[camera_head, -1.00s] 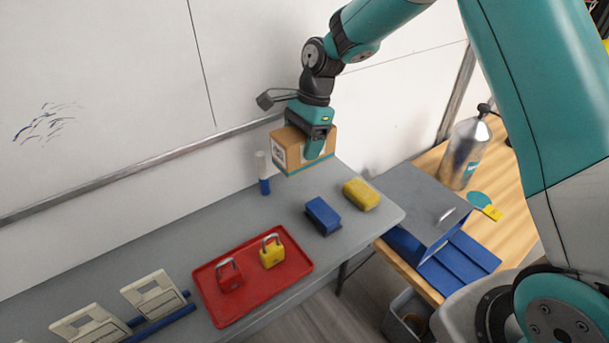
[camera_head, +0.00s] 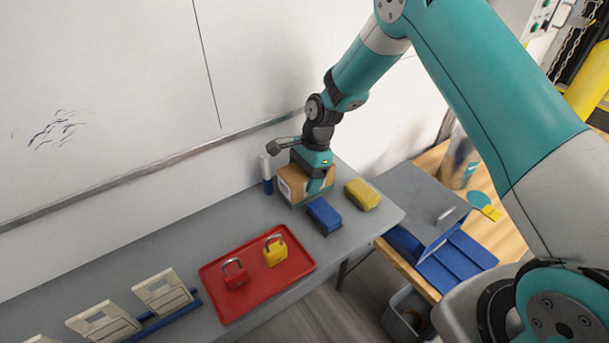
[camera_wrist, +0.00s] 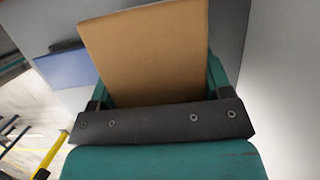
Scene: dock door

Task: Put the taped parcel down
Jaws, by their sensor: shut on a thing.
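The taped parcel (camera_head: 292,190) is a brown cardboard box with a white label on its left face. In the wrist view the parcel (camera_wrist: 147,55) fills the space between the teal fingers (camera_wrist: 160,85). Its underside is hidden.
A red tray (camera_head: 260,292) holds a red padlock (camera_head: 235,274) and a yellow padlock (camera_head: 275,251). The wall is just behind. Bare shelf (camera_head: 225,235) lies left of the parcel.

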